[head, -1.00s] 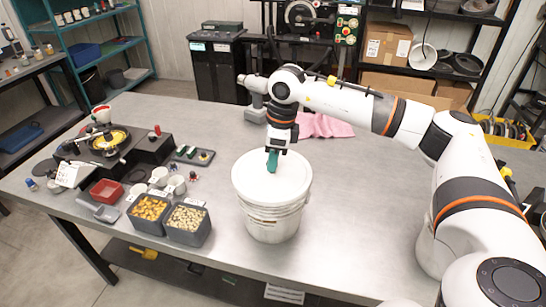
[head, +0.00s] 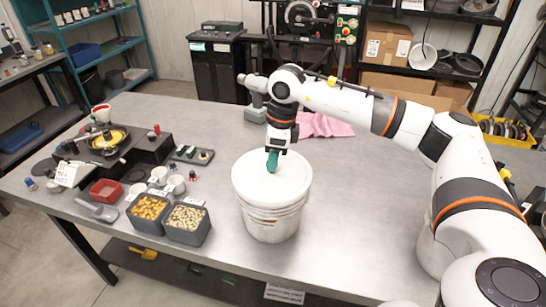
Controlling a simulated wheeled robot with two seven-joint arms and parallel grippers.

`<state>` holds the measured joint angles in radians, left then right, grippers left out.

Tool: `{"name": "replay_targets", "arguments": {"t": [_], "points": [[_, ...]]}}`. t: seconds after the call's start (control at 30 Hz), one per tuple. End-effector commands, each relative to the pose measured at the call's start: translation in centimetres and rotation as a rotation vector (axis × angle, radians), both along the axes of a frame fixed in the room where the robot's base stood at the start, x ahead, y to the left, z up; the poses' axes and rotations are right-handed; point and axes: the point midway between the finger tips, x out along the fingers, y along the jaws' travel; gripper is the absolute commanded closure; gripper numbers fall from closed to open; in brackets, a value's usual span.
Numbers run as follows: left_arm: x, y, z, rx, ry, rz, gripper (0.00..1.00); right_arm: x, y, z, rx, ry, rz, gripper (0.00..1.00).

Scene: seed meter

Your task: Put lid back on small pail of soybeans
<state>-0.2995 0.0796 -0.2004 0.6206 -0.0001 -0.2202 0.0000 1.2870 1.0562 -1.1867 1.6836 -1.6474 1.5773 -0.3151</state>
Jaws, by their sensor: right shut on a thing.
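A white pail (head: 272,222) stands upright on the grey table near its front edge. A white lid (head: 252,183) lies over the pail's top and looks level; I cannot tell whether its rim is pressed down all round. My right gripper (head: 273,168) points down from above, shut on a green handle (head: 272,161) at the middle of the lid. The pail's inside is hidden by the lid. My left gripper is not in view.
Left of the pail are grey bins of yellow kernels (head: 149,208) and pale beans (head: 187,218), white cups (head: 173,184), a red tray (head: 106,191), a grey scoop (head: 98,211) and a seed meter (head: 108,140). A pink cloth (head: 325,126) lies behind. The table right of the pail is clear.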

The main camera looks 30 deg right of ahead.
Motion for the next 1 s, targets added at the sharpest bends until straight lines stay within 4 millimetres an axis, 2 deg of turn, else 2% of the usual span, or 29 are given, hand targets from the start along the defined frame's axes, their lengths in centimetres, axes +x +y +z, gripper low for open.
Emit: {"name": "replay_targets", "arguments": {"t": [0.47,0.5,0.63,0.83,0.97,1.0], "points": [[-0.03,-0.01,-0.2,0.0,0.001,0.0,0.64,0.02,0.01,-0.04,0.0,0.0,0.0,0.99],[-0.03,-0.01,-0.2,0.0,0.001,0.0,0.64,0.02,0.01,-0.04,0.0,0.0,0.0,0.73],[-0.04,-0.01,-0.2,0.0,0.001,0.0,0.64,0.02,0.01,-0.04,0.0,0.0,0.0,0.51],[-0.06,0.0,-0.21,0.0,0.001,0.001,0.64,0.03,0.0,-0.04,0.0,0.0,0.0,0.51],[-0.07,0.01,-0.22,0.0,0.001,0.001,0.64,0.01,0.0,-0.05,0.0,0.0,0.0,0.31],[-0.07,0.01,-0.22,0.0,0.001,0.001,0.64,0.01,0.0,-0.05,0.0,0.0,0.0,0.29]]}}
